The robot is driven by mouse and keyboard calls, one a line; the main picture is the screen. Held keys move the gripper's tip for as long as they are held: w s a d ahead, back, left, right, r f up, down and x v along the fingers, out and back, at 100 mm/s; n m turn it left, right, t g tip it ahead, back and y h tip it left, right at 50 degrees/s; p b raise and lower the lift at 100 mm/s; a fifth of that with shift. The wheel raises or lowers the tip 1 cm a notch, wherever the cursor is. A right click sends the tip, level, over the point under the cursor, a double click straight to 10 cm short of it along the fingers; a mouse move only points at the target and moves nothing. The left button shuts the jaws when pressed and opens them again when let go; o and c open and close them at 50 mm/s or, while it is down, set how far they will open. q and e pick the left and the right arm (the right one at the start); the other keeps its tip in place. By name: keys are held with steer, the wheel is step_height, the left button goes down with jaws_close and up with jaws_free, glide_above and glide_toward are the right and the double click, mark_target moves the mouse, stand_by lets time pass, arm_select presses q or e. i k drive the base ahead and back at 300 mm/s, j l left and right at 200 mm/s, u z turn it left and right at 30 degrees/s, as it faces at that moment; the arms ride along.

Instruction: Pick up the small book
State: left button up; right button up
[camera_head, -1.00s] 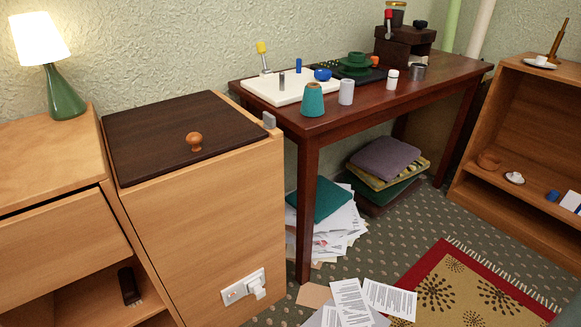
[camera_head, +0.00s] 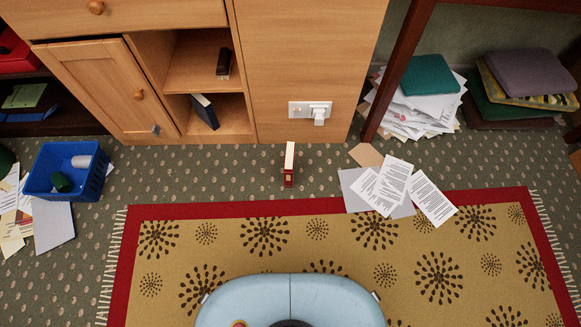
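A small red book (camera_head: 288,178) with pale page edges stands on the patterned carpet. It is between the wooden cabinet and the rug, near the middle of the picture. A dark blue book (camera_head: 205,110) leans in the lower cabinet shelf. A small dark, book-like item (camera_head: 223,63) stands in the shelf above it. Neither of my grippers shows in the picture.
A fringed rug (camera_head: 320,208) lies before me. Loose papers (camera_head: 390,188) lie right of the red book. A blue crate (camera_head: 68,170) stands at left. A paper stack (camera_head: 415,105) sits under the table. Carpet around the red book is clear.

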mark_target(289, 162)
steer(key=i+l+u, duration=0.15)
steer(key=l+u, duration=0.25)
steer(key=i+l+u, duration=0.15)
steer(key=u, duration=0.2)
steer(key=l+u, duration=0.4)
